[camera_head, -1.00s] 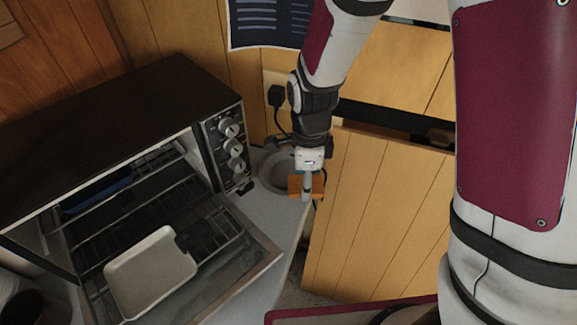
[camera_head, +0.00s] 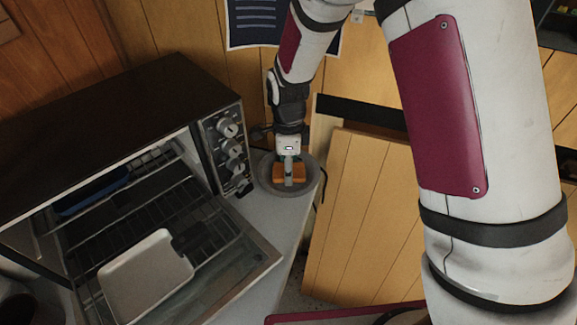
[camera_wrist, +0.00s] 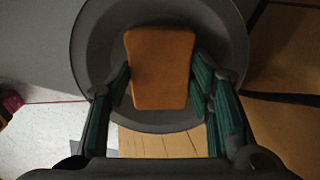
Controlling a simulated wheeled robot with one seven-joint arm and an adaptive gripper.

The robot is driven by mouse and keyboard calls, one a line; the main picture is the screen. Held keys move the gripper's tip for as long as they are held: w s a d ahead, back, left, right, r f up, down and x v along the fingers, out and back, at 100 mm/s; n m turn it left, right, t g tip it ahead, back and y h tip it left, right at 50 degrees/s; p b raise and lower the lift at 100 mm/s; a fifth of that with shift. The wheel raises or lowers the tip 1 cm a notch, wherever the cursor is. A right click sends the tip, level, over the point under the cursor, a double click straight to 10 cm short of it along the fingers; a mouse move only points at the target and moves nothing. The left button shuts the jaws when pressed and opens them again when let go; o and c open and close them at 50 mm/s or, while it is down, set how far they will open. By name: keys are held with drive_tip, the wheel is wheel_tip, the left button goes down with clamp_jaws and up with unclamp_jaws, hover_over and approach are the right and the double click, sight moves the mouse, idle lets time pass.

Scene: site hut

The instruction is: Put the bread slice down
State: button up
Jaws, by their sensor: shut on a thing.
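The bread slice (camera_wrist: 160,68) is orange-brown and roughly square. My gripper (camera_wrist: 162,90) is shut on it, with one green-padded finger at each side. In the head view the bread slice (camera_head: 276,173) is at my gripper's tip (camera_head: 288,180), over a round grey plate (camera_head: 306,187). In the wrist view the plate's rim (camera_wrist: 90,50) surrounds most of the slice. I cannot tell whether the slice touches the plate.
A toaster oven (camera_head: 120,110) with its door down stands left of the plate. A pale tray (camera_head: 145,275) lies on the open door, and a blue dish (camera_head: 95,195) is inside. The counter (camera_head: 262,225) is bare in front of the plate.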

drive_tip(key=shift+f, duration=0.1)
drive_tip(key=o, duration=1.1)
drive_tip(key=shift+c, duration=0.2)
wheel_tip(320, 180, up, 12)
drive_tip(key=p, duration=0.1)
drive_tip(key=shift+p, duration=0.3)
drive_tip(key=shift+r, duration=0.2)
